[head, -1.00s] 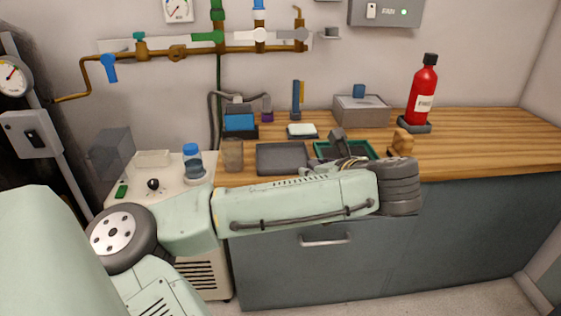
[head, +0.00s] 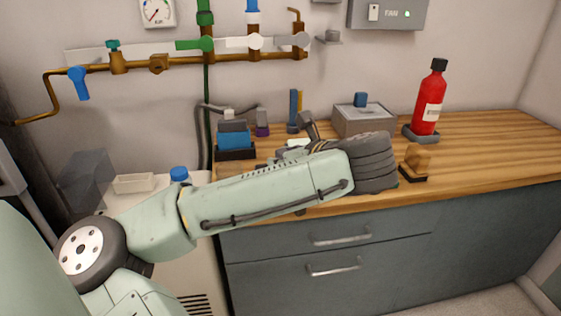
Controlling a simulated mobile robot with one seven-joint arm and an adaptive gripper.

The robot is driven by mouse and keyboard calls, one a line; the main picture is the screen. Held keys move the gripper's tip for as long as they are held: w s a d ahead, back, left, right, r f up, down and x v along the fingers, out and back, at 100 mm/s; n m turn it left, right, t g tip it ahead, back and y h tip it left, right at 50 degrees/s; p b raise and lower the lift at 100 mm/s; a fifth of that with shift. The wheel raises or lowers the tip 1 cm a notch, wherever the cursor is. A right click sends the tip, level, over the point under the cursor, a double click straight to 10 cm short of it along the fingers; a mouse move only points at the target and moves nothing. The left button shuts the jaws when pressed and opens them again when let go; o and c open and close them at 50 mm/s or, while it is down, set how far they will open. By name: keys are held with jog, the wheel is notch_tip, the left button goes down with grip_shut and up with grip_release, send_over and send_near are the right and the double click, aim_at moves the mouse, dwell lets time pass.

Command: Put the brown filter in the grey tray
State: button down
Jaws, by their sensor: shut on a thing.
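My gripper (head: 309,128) is mostly hidden behind my own forearm; only a dark part of it shows above the arm, near the back of the wooden counter. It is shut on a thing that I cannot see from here. The grey tray lies behind my forearm and is hidden now. I cannot make out the brown filter for sure. An amber-brown block (head: 418,158) stands on a small dark base on the counter, right of my wrist and apart from it.
A blue block in a dark holder (head: 236,138) stands at the counter's left. A grey box (head: 363,121) with a blue knob and a red bottle (head: 428,100) stand at the back. The right end of the wooden counter (head: 500,140) is clear. Pipes with valves run along the wall.

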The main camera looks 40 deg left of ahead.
jog(key=shift+w+a+f+p, duration=0.3)
jog(key=shift+w+a+f, duration=0.5)
jog(key=shift+w+a, duration=0.85)
jog(key=shift+w+a+f+p, duration=0.25)
jog(key=shift+w+a+f, duration=0.6)
jog(key=shift+w+a, duration=0.75)
jog(key=shift+w+a+f+p, duration=0.3)
jog(key=shift+w+a+f, duration=0.5)
jog(key=shift+w+a, duration=0.8)
jog(key=shift+w+d, duration=0.25)
jog(key=shift+f, duration=0.15)
jog(key=c, duration=1.5)
grip_release()
jog(key=shift+o, duration=0.2)
